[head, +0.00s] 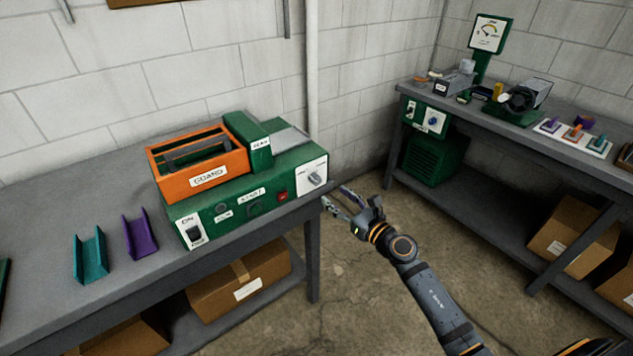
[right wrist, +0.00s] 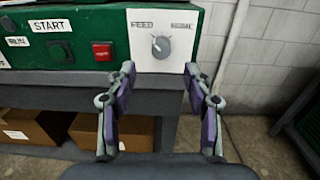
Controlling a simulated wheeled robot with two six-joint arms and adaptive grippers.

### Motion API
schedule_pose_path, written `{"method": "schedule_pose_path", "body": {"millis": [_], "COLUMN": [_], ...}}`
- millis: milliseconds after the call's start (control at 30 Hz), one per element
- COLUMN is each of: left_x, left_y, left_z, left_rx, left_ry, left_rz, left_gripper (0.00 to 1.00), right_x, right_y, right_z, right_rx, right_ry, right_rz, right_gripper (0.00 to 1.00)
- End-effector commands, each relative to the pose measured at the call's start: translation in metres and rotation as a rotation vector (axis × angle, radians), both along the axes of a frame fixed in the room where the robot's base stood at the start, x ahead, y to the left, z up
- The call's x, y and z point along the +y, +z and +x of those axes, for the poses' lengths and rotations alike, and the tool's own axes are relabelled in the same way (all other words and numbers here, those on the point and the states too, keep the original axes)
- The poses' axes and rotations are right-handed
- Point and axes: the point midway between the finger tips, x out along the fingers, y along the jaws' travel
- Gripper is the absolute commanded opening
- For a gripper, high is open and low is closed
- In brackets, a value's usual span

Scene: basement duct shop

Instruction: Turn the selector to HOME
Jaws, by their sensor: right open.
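The selector is a grey knob (head: 316,180) on a white plate at the right end of the green machine's front. In the right wrist view the knob (right wrist: 160,47) sits centred above the gap between my fingers. A label reading FEED is at the plate's upper left; the upper right label is too small to read surely. I cannot tell exactly where the knob points. My right gripper (head: 336,203) is open and empty, just in front of and below the plate, apart from the knob. It also shows in the right wrist view (right wrist: 160,72). My left gripper is out of view.
The green machine (head: 250,213) stands on a grey bench and carries an orange guard (head: 199,181). A red button (head: 282,196) is left of the plate. Teal (head: 90,256) and purple (head: 139,237) channels lie at left. A second bench (head: 550,140) stands at right, with floor between.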

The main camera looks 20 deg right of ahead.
Motion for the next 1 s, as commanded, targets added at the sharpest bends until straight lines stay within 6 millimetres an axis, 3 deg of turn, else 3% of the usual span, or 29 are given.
{"method": "schedule_pose_path", "body": {"millis": [200,333,733,1000], "left_x": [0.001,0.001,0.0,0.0], "left_y": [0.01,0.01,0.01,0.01], "left_z": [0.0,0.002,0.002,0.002], "left_rx": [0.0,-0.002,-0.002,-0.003], "left_ry": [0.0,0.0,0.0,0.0], "left_rz": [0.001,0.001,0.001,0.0], "left_gripper": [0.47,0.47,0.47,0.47], "right_x": [0.017,0.024,0.028,0.028], "right_y": [0.003,0.001,0.0,0.0], "right_z": [0.045,0.064,0.074,0.074], "right_rx": [-0.001,0.0,0.001,0.001], "right_ry": [-0.003,-0.003,-0.002,-0.003], "right_rz": [0.006,0.004,0.004,0.004], "right_gripper": [0.52,0.52,0.52,0.17]}}
